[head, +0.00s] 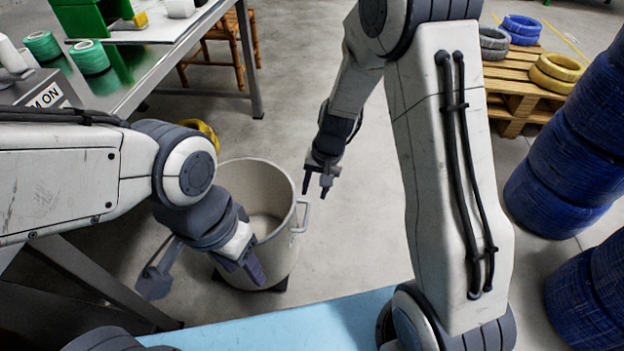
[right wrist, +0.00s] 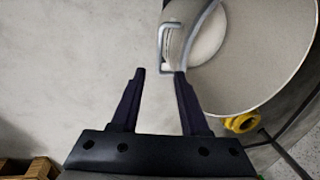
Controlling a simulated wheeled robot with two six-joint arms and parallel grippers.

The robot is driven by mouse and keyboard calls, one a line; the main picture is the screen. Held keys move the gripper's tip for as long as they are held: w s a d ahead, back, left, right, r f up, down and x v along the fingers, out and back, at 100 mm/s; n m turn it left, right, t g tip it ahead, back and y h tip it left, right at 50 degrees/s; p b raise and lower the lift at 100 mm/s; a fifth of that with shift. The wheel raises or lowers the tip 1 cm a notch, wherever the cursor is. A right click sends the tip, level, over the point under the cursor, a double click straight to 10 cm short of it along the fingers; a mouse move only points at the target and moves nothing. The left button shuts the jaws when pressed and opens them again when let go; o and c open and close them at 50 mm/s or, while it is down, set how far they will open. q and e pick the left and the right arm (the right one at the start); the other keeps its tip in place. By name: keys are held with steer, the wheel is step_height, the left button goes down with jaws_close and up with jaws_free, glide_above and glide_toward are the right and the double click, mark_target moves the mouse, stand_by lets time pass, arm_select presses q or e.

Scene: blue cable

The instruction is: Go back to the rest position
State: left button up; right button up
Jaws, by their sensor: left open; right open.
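My left gripper (head: 252,268) is in front of a large beige bin (head: 285,262), overlapping its near left side in the head view. I cannot tell whether it touches the bin. My right gripper (head: 318,186) hangs over the floor just right of the bin, near its metal handle (head: 303,216). In the right wrist view its two dark fingers (right wrist: 159,74) stand apart with nothing between them. The bin (right wrist: 285,35) fills the upper right there, its handle just beyond the fingertips. Part of the bin's inside is hidden from the head view; the part that shows looks empty.
Stacks of blue cable coils (head: 560,165) stand at the right. A pallet (head: 510,95) with coils is behind. A metal table (head: 150,75) with green spools (head: 90,57) is at the upper left. A yellow coil (right wrist: 243,122) lies beside the bin. The middle floor is clear.

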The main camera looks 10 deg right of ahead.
steer(key=s+a+r+n+p, duration=0.1)
steer(key=s+a+r+n, duration=0.25)
steer(key=s+r, duration=0.2)
steer(key=s+a+r+n+p, duration=0.2)
steer(key=s+a+r, duration=0.25)
steer(key=r, duration=0.25)
steer(key=s+d+r+n+h+p, duration=0.1)
steer(key=s+r+n+p, duration=0.15)
steer(key=s+r, duration=0.35)
steer(key=s+r+n+p, duration=0.1)
steer(key=s+r+n, duration=0.3)
steer(key=s, duration=0.5)
step_height(320, 180, up, 36)
steer(key=p, duration=3.6)
steer(key=shift+w+r+m+g+p, duration=0.15)
steer(key=shift+w+m+g+p, duration=0.15)
steer(key=shift+w+g, duration=0.1)
